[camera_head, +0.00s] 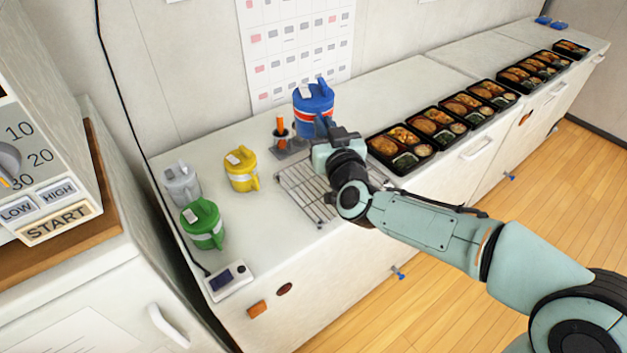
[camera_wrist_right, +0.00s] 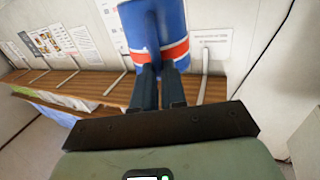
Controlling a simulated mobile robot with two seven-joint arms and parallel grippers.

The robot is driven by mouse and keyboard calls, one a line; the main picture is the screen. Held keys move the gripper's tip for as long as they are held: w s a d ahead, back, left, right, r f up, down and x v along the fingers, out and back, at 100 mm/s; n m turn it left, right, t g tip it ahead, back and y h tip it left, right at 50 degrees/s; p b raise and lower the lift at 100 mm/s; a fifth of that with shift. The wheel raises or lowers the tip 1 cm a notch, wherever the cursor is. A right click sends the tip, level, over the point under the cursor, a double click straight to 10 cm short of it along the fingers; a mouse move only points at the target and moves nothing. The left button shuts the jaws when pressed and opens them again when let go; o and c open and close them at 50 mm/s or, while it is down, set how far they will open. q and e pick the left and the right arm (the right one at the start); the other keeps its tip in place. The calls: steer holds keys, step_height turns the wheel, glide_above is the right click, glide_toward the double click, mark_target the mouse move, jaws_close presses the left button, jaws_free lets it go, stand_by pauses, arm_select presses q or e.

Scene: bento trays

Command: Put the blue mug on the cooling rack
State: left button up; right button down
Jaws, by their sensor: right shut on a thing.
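The blue mug (camera_head: 313,96), with a red and white band, shows in the head view behind my right gripper (camera_head: 322,128). The mug is large at the top of the right wrist view (camera_wrist_right: 172,27), between my two dark fingertips (camera_wrist_right: 158,82), which are shut on it. The mug looks upright; its lower part is partly hidden by the gripper. The wire cooling rack (camera_head: 297,187) lies on the white counter, in front of and below the mug in the picture, its right part hidden by my right arm. My left gripper is not in view.
Yellow (camera_head: 241,170), grey (camera_head: 181,184) and green (camera_head: 203,224) mugs stand left of the rack. A small holder with an orange-handled thing (camera_head: 281,136) stands behind the rack. Several bento trays (camera_head: 401,148) line the counter to the right. A small scale-like device (camera_head: 230,281) lies front left.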

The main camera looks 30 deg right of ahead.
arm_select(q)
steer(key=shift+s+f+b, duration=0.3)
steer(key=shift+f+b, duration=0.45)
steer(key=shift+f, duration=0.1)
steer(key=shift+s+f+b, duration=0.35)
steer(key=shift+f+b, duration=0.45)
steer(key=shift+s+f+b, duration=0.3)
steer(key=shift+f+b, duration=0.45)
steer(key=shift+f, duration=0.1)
arm_select(e)
steer(key=shift+s+f, duration=0.2)
steer(key=shift+f, duration=9.35)
steer(key=shift+f, duration=0.15)
steer(key=c, duration=1.4)
jaws_free()
steer(key=shift+f, duration=0.1)
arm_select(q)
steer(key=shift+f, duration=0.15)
arm_select(e)
steer(key=shift+o, duration=1.1)
